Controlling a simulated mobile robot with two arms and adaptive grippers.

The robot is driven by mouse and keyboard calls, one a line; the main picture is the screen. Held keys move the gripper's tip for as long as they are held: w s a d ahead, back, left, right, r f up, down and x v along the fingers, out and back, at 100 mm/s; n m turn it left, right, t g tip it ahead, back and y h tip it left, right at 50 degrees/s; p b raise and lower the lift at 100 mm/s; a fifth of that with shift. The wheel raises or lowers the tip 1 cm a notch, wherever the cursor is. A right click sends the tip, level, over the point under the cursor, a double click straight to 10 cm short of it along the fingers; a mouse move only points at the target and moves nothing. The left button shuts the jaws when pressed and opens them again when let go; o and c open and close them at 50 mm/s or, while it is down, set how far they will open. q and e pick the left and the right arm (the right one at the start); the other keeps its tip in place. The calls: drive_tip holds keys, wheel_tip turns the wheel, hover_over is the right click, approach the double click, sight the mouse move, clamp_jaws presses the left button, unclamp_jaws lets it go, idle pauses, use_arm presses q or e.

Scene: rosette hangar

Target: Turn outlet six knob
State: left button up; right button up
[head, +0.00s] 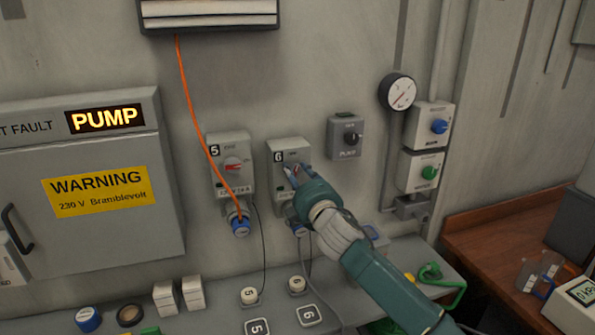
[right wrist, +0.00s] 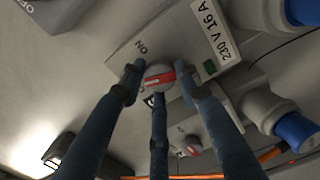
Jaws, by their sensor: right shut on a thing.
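The outlet six box (head: 291,147) is a grey wall unit marked 6, right of the outlet five box (head: 230,148). My right gripper (head: 294,172) is at its front, with the fingers over the knob, which they largely hide in the head view. In the right wrist view the outlet six knob (right wrist: 159,77) is pale with a red bar and sits between the fingertips of my right gripper (right wrist: 160,88), which are closed around it. The word ON shows on the box face beside it. My left gripper is not in view.
An orange cable (head: 186,97) hangs down to the blue plug (head: 240,228) under outlet five. A grey switch box (head: 346,136), a gauge (head: 398,92) and boxes with blue (head: 439,126) and green (head: 429,173) knobs are to the right. A bench (head: 210,308) with small items runs below.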

drive_tip(key=n, duration=0.1)
drive_tip(key=n+p, duration=0.1)
drive_tip(key=n, duration=0.1)
drive_tip(key=shift+s+a+r, duration=0.1)
drive_tip(key=shift+a, duration=0.15)
drive_tip(key=shift+f+n, duration=0.25)
drive_tip(key=shift+n, duration=0.25)
drive_tip(key=o, duration=1.1)
drive_tip(key=shift+a, duration=0.2)
drive_tip(key=v, duration=1.2)
